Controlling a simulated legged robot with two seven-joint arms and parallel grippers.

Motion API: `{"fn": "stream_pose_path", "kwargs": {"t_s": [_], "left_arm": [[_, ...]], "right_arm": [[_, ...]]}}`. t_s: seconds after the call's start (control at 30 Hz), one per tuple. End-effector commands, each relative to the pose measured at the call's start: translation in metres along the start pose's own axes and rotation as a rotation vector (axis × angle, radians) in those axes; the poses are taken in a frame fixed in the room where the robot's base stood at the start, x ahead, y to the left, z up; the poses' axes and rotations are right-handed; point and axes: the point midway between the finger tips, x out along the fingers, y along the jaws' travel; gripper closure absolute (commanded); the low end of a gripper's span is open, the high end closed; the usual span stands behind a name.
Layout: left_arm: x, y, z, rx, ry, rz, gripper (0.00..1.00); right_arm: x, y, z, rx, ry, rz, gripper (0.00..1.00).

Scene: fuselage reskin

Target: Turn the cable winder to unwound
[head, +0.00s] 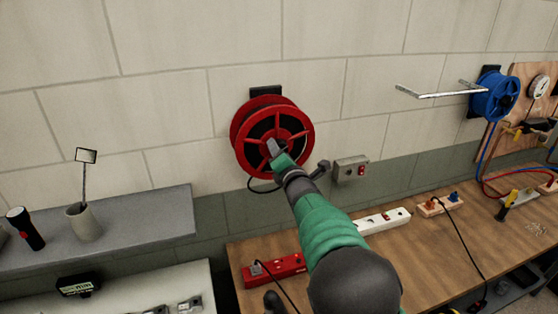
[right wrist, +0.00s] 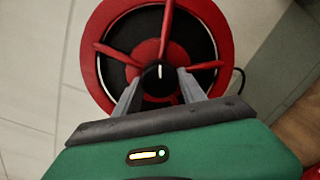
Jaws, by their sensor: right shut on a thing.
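The cable winder (head: 303,153) is a red spoked reel on a black mount on the wall, in the middle of the head view. In the right wrist view its red rim (right wrist: 222,45) and spokes face me, with a black centre knob (right wrist: 158,78) marked by a white line. My right gripper (head: 272,149) reaches up to the reel's centre. In the right wrist view its two grey fingers (right wrist: 158,84) stand on either side of the knob, shut on the winder there. The fingertips partly hide the lower spokes. My left gripper is not in view.
A grey switch box (head: 350,170) is on the wall right of the reel. A blue reel (head: 494,95) with a metal bracket hangs farther right. Power strips, one red (head: 290,267) and one white (head: 383,220), lie on the wooden bench (head: 425,258). A grey shelf (head: 140,222) is at left.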

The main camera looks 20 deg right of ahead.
Motion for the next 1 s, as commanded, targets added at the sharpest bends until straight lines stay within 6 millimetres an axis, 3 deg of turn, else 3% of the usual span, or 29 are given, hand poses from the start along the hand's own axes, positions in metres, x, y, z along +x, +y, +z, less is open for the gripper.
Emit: {"fn": "stream_pose_path", "kwargs": {"t_s": [0.03, 0.4, 1.0], "left_arm": [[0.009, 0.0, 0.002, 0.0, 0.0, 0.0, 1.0], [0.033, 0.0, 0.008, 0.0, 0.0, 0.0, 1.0], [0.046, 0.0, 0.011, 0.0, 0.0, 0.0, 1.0]], "right_arm": [[0.0, -0.005, -0.002, 0.044, 0.001, -0.003, 0.92], [0.0, -0.004, -0.001, 0.394, 0.023, -0.015, 0.92], [0.0, -0.004, 0.002, 0.963, 0.056, -0.037, 0.93]]}}
